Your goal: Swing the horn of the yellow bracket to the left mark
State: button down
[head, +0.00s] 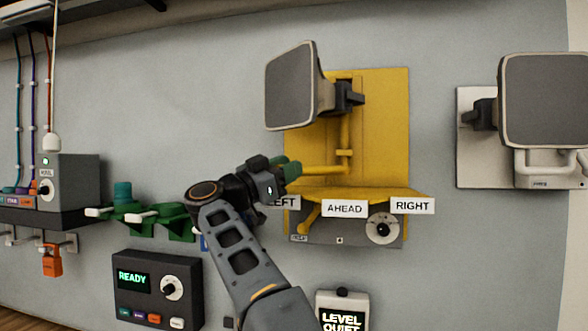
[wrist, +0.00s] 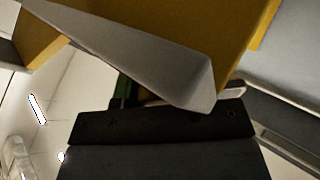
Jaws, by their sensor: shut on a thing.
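The yellow bracket (head: 385,125) is a tall plate on the wall, with a yellow post and a shelf below. Its horn (head: 291,88), a grey-faced box with a pale rim, is turned toward the left of the picture. A yellow bar (head: 322,170) runs left from the post. My gripper (head: 291,172) is shut on the bar's left end, above the left mark (head: 287,202), which my gripper and arm partly cover. In the wrist view the grey horn (wrist: 150,60) hides most of my fingers, with yellow bracket surfaces behind.
The ahead mark (head: 345,208) and right mark (head: 412,205) line the shelf's front. A grey box with a knob (head: 383,228) sits below. Another horn (head: 545,100) on a white bracket stands right. Green holders (head: 165,222) and a READY panel (head: 158,290) are left of my arm.

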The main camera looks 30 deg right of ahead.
jog(key=shift+w+a+r+g, duration=0.1)
jog(key=shift+w+g, duration=0.15)
jog(key=shift+g, duration=0.15)
jog(key=shift+m, duration=0.3)
jog(key=c, duration=0.7)
grip_release()
jog(key=shift+c, duration=0.2)
jog(key=b+v, duration=0.3)
jog(key=v, duration=1)
jog(key=shift+a+f, duration=0.25)
jog(key=shift+a, duration=0.05)
